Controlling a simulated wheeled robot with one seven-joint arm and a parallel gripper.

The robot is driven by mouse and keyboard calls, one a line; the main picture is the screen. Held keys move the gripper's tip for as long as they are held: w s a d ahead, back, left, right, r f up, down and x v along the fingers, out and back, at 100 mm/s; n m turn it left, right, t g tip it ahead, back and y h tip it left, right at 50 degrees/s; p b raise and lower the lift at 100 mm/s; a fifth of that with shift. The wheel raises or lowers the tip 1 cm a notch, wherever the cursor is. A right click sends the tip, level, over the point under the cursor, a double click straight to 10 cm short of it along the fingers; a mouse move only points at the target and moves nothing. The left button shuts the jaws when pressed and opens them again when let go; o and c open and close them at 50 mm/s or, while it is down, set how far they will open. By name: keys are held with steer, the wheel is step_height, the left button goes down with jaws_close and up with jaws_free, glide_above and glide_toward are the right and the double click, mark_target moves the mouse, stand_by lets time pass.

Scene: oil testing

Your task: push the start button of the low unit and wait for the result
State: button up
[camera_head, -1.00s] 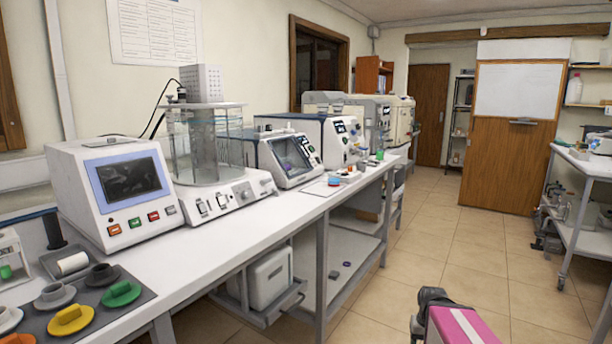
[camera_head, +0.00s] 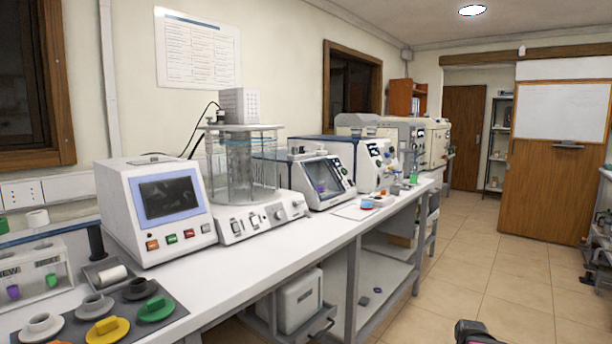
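Several bench units stand in a row, and I cannot tell for sure which is the low unit. A white boxy unit (camera_head: 128,182) with a dark screen has coloured buttons (camera_head: 174,239) along its lower front. Beside it, a glass bath (camera_head: 232,170) sits on a low white base (camera_head: 262,219) with knobs and switches. Right of that is a low slanted unit (camera_head: 323,181) with a dark window and a small side panel. No label or start button can be read. My gripper's fingers are not in view; only a dark part of my arm shows at the bottom edge.
The white bench (camera_head: 235,265) runs away along the left wall. A dark mat (camera_head: 175,310) with coloured lids and a small rack (camera_head: 38,277) occupy its near end. A white box (camera_head: 297,300) stands under the bench. The tiled floor (camera_head: 500,280) on the right is clear.

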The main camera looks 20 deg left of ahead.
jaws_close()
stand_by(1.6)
